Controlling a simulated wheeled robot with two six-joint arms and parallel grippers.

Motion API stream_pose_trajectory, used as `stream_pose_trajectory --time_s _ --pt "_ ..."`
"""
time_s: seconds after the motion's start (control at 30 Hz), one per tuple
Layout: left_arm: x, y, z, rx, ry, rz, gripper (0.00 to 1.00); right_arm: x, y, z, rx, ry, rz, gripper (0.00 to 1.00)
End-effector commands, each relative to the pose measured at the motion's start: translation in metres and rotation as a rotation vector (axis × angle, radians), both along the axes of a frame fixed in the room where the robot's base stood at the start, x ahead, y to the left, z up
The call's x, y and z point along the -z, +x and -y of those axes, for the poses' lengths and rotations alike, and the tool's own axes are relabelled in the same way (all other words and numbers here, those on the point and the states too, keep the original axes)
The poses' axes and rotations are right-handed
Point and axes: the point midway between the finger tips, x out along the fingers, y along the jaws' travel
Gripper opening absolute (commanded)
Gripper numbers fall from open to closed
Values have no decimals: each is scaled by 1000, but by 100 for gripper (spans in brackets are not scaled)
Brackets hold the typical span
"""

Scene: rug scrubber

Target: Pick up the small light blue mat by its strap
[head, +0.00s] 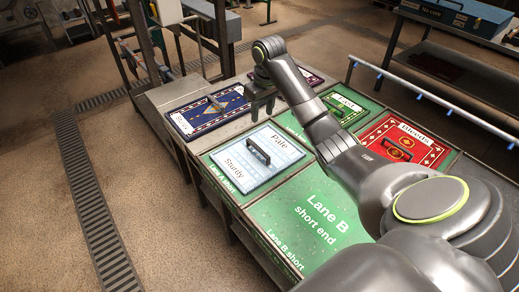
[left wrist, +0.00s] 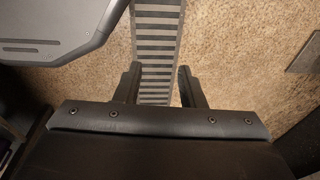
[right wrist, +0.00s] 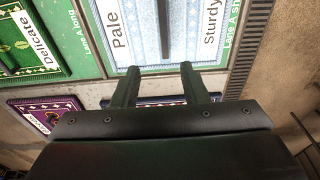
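The small light blue mat (head: 280,164), lettered "Pale" and "Sturdy", lies flat on the green bench top. Its black strap (head: 257,152) stands up across its middle. In the right wrist view the mat (right wrist: 195,30) is cut by the top edge, with the strap (right wrist: 164,25) running lengthwise ahead of the fingers. My right gripper (head: 262,110) is open and empty, pointing down above the bench beyond the mat's far edge; it also shows in the right wrist view (right wrist: 158,80). My left gripper (left wrist: 160,80) is open and empty over the floor.
A dark blue mat (head: 190,122) lies beyond the light blue one. A green mat (head: 350,98) and a red mat (head: 425,136) lie to the right. A rail with blue clips (head: 440,108) runs along the right. The front green area (head: 310,225) is bare.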

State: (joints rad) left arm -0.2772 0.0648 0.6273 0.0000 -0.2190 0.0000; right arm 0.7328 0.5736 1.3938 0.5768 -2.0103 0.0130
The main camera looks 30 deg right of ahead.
Motion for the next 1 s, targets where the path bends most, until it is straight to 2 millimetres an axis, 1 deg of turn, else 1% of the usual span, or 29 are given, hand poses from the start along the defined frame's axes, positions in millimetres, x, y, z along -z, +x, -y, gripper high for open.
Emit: stream_pose_trajectory --time_s 0.03,0.2,0.3,0.4,0.5,0.53,0.6,0.67,0.73,0.93,1.0 --pt "12 -7 -7 1 9 -10 36 12 1 0 0 1 -1 40" --pt "31 -38 -23 -2 28 -53 36 30 3 0 0 0 -1 40" --pt "42 -46 -25 -3 30 -65 36 40 4 -1 0 0 0 40" --pt "52 -42 -21 -3 25 -60 36 51 5 -1 0 1 -1 40" --pt "54 -28 -11 -4 12 -41 36 72 7 -2 -1 3 -4 40" --pt "50 -24 -8 -4 9 -35 36 76 8 -2 0 3 -4 40" --pt "48 -15 -4 -3 4 -20 36 89 9 -2 1 3 -5 40" --pt "47 -11 -4 -2 4 -12 36 98 11 -2 0 3 -4 40" --pt "46 -10 -5 -2 6 -12 36 106 12 -2 0 2 -2 40" --pt "45 -18 -9 -1 11 -23 36 119 13 -2 0 2 -2 40" --pt "42 -21 -10 -2 13 -28 36 128 13 -3 0 2 -4 40"
